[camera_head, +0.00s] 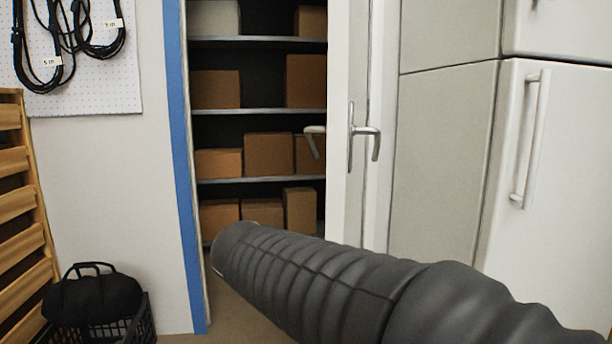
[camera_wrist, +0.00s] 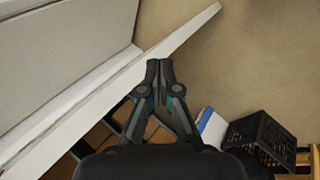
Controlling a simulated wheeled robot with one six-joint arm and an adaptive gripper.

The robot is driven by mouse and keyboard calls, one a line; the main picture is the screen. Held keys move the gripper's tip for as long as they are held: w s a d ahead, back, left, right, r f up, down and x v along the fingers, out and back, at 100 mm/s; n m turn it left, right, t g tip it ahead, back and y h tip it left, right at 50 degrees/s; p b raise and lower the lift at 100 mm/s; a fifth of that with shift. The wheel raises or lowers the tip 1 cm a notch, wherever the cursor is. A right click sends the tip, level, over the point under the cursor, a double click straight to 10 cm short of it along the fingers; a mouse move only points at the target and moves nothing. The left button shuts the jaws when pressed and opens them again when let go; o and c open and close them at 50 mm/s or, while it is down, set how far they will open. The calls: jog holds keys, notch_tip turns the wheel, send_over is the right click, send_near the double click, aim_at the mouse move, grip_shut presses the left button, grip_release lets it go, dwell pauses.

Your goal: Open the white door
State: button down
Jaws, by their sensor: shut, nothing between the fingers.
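The white door (camera_head: 340,200) stands open, seen nearly edge-on at the right side of the doorway in the head view. A metal lever handle (camera_head: 363,135) is on it, and a second lever (camera_head: 313,131) sticks out on its left side. In the wrist view the door appears as a long pale slanting strip (camera_wrist: 185,38). My gripper (camera_wrist: 159,64) is shut and empty, its fingertips close to this strip; I cannot tell whether they touch it. In the head view my dark ribbed arm crosses the lower right toward the doorway, and the gripper is hidden.
Behind the doorway are shelves (camera_head: 258,112) with several cardboard boxes. A blue-edged frame (camera_head: 183,170) bounds the opening at left. A white fridge (camera_head: 555,160) stands at right. A black crate (camera_head: 140,325) with a dark bag (camera_head: 92,297) sits lower left, beside wooden slats (camera_head: 15,205).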

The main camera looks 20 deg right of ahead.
jog(key=w+a+r+h+p, duration=0.25)
jog(key=w+r+h, duration=0.35)
jog(key=w+r, duration=0.35)
jog(key=w+a+r+h+p, duration=0.1)
jog(key=w+r+h+p, duration=0.3)
jog(key=w+r, duration=0.55)
jog(key=d+h, duration=0.1)
jog(key=d, duration=1.1)
jog(key=shift+s+d+f+m+b, duration=0.25)
jog(key=shift+d+f+m+b, duration=0.05)
jog(key=shift+d+m, duration=0.1)
